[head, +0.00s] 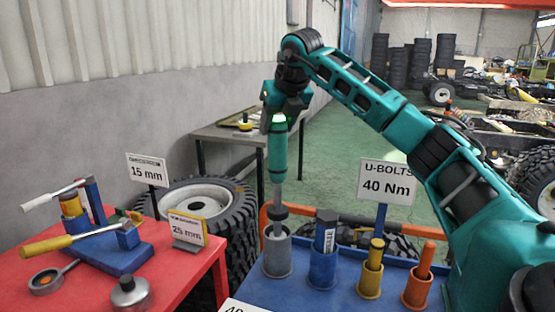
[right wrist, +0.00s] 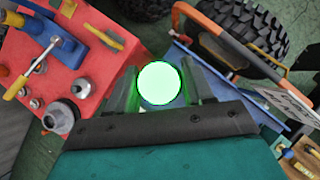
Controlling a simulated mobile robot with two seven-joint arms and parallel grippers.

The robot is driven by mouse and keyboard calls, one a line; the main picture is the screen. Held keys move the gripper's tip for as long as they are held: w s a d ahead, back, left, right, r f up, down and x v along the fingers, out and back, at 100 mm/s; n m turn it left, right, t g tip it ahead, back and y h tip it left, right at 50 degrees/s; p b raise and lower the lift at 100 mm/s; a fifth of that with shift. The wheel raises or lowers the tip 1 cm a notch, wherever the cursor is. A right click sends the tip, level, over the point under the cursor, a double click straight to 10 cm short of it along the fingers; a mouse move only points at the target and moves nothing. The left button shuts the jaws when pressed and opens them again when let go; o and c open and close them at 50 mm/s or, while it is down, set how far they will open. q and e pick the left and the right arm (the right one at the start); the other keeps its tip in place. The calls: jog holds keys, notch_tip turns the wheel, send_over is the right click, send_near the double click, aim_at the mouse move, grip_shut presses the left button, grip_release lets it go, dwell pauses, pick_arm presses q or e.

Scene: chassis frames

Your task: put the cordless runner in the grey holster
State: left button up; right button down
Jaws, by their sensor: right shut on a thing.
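The cordless runner (head: 278,152) is a long teal tool with a glowing green top and a dark collar low on its shaft. It hangs about upright. My right gripper (head: 279,112) is shut on its upper end. In the right wrist view the runner's round green end (right wrist: 160,83) sits between the two fingers of the gripper (right wrist: 160,100). The grey holster (head: 277,258) is an open cup on the blue bench, directly below the runner. The runner's lower tip is at the holster's mouth; how deep it sits I cannot tell. My left gripper is not in view.
To the right on the blue bench (head: 325,300) stand a blue holster (head: 323,268), a yellow one (head: 370,280) and an orange one (head: 416,290), each filled. A "U-BOLTS 40 Nm" sign (head: 387,183) stands behind. A red bench (head: 180,275) with tools is at left.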

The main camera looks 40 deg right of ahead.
aim_at(278, 152)
notch_tip(278, 152, down, 7)
jog(key=shift+r+b, duration=0.15)
jog(key=shift+b, duration=0.15)
jog(key=shift+f, duration=0.3)
jog(key=shift+c, duration=2.2)
grip_release()
jog(key=shift+f, duration=0.15)
jog(key=shift+r, duration=0.2)
jog(key=v, duration=1.2)
jog(key=shift+s+f, duration=0.2)
